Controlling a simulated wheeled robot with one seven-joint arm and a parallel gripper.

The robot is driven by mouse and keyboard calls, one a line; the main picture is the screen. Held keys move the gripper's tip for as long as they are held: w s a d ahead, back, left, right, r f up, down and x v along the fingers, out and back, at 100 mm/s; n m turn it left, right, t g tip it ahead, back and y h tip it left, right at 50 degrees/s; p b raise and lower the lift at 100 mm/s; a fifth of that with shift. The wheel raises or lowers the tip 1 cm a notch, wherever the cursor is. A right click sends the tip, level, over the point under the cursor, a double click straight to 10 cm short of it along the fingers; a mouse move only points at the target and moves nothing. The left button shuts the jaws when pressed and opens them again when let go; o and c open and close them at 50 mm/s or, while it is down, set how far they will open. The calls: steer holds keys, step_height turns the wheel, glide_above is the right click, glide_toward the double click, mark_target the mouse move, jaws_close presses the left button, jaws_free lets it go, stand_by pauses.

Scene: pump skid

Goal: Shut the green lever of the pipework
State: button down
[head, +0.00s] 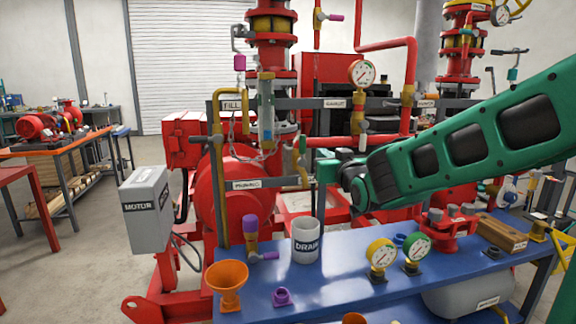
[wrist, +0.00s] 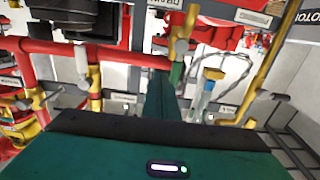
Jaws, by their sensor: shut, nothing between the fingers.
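The green lever (head: 302,145) stands upright on a valve on a thin yellow pipe, beside the tank-side pipework in the middle of the head view. In the wrist view, which is upside down, the green lever (wrist: 177,73) points down from a grey valve body. My gripper (head: 318,172) is close to the lever, just to its right and slightly lower in the head view. In the wrist view my gripper (wrist: 160,80) shows as shut dark-green fingers, empty, with their tips next to the lever. I cannot tell whether they touch it.
A clear sight tube (head: 267,105) with a hanging chain stands left of the lever. Red pipes and a pressure gauge (head: 362,73) are to the right. Below, a blue bench (head: 340,285) holds a drain cup (head: 306,240), an orange funnel (head: 229,282) and gauges.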

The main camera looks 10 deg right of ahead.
mark_target(305, 144)
steer(key=shift+w, duration=4.25)
steer(key=shift+a+r, duration=0.3)
steer(key=shift+a, duration=0.45)
steer(key=shift+a+r, duration=0.25)
steer(key=shift+a, duration=1.2)
steer(key=shift+a+f, duration=0.25)
steer(key=shift+a, duration=0.45)
steer(key=a+f, duration=0.2)
steer(key=a, duration=0.1)
steer(key=shift+f, duration=0.4)
steer(key=shift+s+r, duration=0.1)
steer(key=shift+r, duration=0.45)
